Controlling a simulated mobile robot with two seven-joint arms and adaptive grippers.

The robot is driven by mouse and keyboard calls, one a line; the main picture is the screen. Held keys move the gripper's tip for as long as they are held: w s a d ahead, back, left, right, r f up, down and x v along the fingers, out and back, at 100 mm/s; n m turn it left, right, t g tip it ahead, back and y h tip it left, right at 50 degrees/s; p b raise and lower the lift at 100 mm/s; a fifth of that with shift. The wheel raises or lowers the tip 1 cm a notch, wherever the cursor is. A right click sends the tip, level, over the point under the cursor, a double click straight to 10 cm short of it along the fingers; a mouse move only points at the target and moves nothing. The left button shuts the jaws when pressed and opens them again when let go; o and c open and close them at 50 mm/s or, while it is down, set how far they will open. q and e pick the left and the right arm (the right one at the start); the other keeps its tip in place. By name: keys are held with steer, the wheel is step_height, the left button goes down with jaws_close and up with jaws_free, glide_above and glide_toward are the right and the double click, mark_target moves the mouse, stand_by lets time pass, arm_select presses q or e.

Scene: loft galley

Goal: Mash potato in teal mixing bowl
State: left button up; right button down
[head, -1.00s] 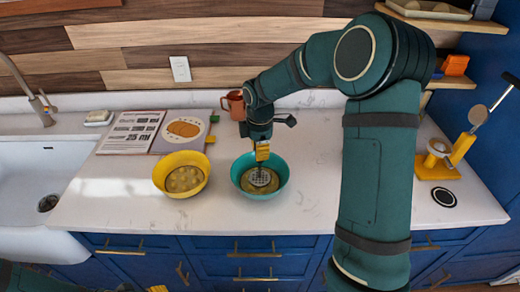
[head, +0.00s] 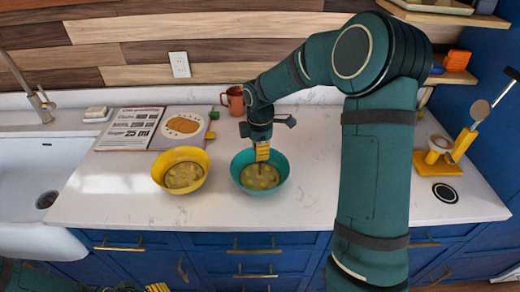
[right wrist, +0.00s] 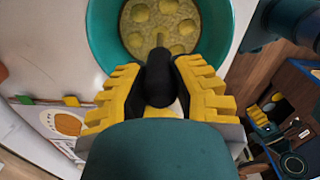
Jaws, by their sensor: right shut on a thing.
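The teal mixing bowl (head: 239,181) stands on the counter and holds yellow potato with whole lumps in a soft mass; the lumps also show in the right wrist view (right wrist: 160,26). My right gripper (head: 262,152) is above the bowl, shut on the masher's dark handle (right wrist: 159,80). The masher points down into the bowl. Its head is not visible and appears sunk in the potato. Yellow fingertips of my left gripper (head: 158,287) just show at the bottom edge; their opening cannot be made out.
A yellow bowl (head: 158,176) with potato-like contents stands left of the teal bowl. Behind are an open cookbook (head: 130,130) and a copper mug (head: 234,98). The sink (head: 30,165) is far left. A yellow stand (head: 452,152) is at right. The front counter is clear.

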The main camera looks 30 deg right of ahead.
steer(key=shift+f+b, duration=0.45)
steer(key=shift+f, duration=0.4)
stand_by(1.5)
steer(key=shift+r, duration=0.1)
steer(key=shift+r+p, duration=1.55)
steer(key=shift+r, duration=0.45)
steer(key=shift+f, duration=0.15)
steer(key=shift+f+b, duration=0.85)
steer(key=shift+f, duration=0.3)
steer(key=shift+f+b, duration=0.35)
steer(key=shift+f, duration=0.45)
stand_by(0.5)
